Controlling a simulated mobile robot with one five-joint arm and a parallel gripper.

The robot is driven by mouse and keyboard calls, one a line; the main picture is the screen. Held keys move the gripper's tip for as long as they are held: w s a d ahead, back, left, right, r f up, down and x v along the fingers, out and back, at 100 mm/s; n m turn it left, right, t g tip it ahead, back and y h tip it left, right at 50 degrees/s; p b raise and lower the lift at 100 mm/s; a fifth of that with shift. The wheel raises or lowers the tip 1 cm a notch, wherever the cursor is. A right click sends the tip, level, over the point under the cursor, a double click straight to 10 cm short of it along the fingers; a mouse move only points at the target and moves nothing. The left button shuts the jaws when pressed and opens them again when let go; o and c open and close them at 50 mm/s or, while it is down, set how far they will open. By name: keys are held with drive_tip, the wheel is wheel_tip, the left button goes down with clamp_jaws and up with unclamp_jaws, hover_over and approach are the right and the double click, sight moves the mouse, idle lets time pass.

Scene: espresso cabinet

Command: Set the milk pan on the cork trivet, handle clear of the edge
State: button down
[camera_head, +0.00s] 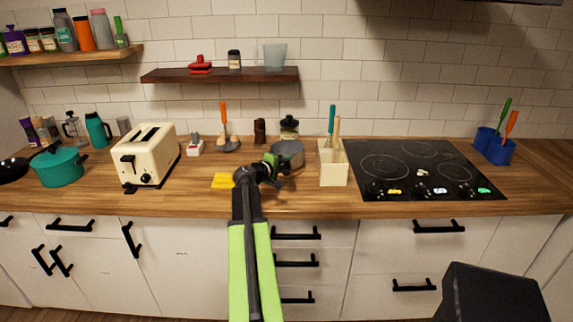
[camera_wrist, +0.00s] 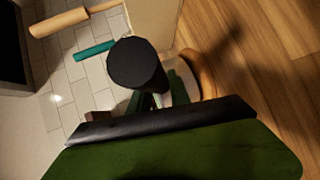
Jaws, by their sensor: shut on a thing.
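The grey milk pan (camera_head: 289,148) is on or just above the wooden counter, left of the cream utensil box. My gripper (camera_head: 272,163) is at its near left side, shut on the pan's handle. In the wrist view a dark, round-ended handle (camera_wrist: 137,62) points toward the camera between the green fingers (camera_wrist: 155,101). The pan's body is mostly hidden there. A tan curved rim (camera_wrist: 201,72) beside the fingers may be the cork trivet.
The cream utensil box (camera_head: 333,170) stands close on the right, with the black cooktop (camera_head: 425,168) beyond. A yellow cloth or sponge (camera_head: 222,181) lies left of my arm. A toaster (camera_head: 146,158) is farther left. A jar (camera_head: 289,127) stands behind the pan.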

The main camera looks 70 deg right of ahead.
drive_tip(key=shift+f+b, duration=0.4)
drive_tip(key=shift+b, duration=0.05)
drive_tip(key=c, duration=1.1)
unclamp_jaws()
drive_tip(key=p+v, duration=0.4)
drive_tip(key=v, duration=1.3)
drive_tip(key=shift+a+r, duration=0.15)
drive_tip(key=shift+a, duration=0.05)
drive_tip(key=shift+w, duration=0.15)
